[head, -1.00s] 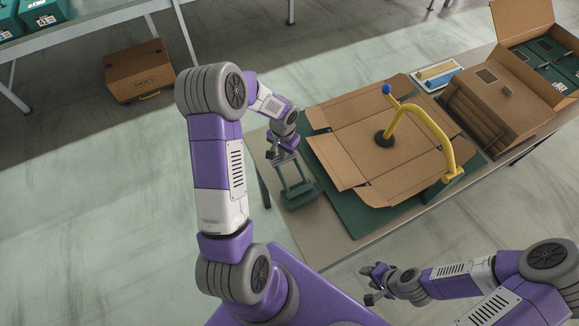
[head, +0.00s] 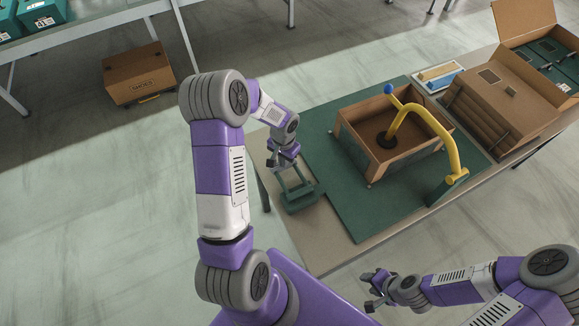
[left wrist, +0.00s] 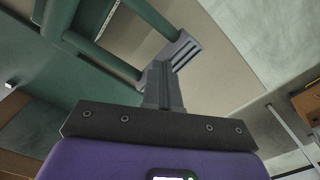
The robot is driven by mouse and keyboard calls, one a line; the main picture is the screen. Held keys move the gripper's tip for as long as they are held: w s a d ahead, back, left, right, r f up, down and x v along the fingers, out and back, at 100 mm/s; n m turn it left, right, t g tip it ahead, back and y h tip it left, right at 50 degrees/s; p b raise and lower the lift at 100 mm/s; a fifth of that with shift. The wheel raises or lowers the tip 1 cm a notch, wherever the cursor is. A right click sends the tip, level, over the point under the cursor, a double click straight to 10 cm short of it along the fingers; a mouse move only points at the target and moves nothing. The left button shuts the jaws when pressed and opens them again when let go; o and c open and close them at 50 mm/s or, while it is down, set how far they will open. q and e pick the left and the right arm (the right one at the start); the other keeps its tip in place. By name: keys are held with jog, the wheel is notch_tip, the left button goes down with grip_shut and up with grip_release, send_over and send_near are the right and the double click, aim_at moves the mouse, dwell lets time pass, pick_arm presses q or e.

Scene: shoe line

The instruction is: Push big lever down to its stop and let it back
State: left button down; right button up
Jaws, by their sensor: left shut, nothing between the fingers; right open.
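The big lever is a green U-shaped frame (head: 298,183) at the left end of the bench. My left gripper (head: 281,160) is shut and empty at its crossbar, which also shows beside the fingers in the left wrist view (left wrist: 100,57). The fingers seem to touch the bar, but exact contact is unclear. A cardboard box (head: 357,152) with raised walls sits on the green board (head: 345,212), under a yellow arch (head: 441,136) with a dark round pad (head: 387,140) inside the box. My right gripper (head: 375,288) is open and empty in front of the bench.
A blue ball (head: 389,89) tops a rod near the arch. A shoe carton (head: 139,75) lies on the floor.

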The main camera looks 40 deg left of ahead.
pick_arm(q)
jog(key=shift+r, duration=0.1)
notch_tip(320, 180, up, 12)
jog(key=p, duration=0.8)
jog(key=shift+f+p, duration=0.2)
jog(key=shift+p, duration=0.1)
dwell(0.4)
